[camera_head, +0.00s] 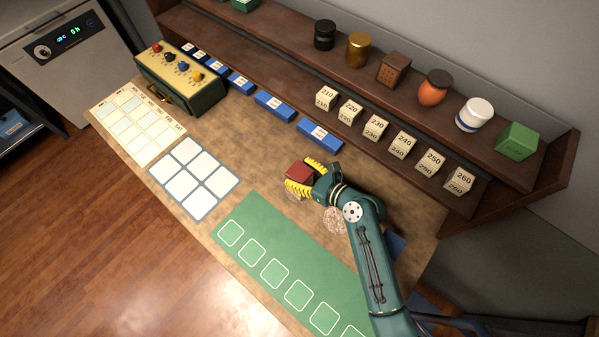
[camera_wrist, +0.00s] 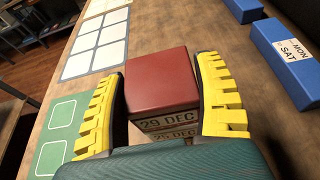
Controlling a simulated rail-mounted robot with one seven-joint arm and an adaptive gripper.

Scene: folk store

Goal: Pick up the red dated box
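The red dated box (camera_wrist: 162,80) has a plain red top and a pale side reading "29 DEC", with "25 DEC" below it, in the wrist view. In the head view, the red box (camera_head: 299,172) appears over the back middle of the wooden table. My gripper (camera_wrist: 163,95) has its yellow ribbed fingers on both sides of the box, apparently against it. In the head view my gripper (camera_head: 308,178) reaches in from the lower right. The box's underside is hidden, and I cannot tell whether it touches the table.
A green mat with white outlined squares (camera_head: 285,262), a white-square board (camera_head: 194,178) and a calendar sheet (camera_head: 139,126) lie on the table. Blue day blocks (camera_head: 274,105) line the shelf's foot. Numbered blocks (camera_head: 376,127) and jars (camera_head: 360,50) stand on the shelves. A knobbed box (camera_head: 181,82) stands back left.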

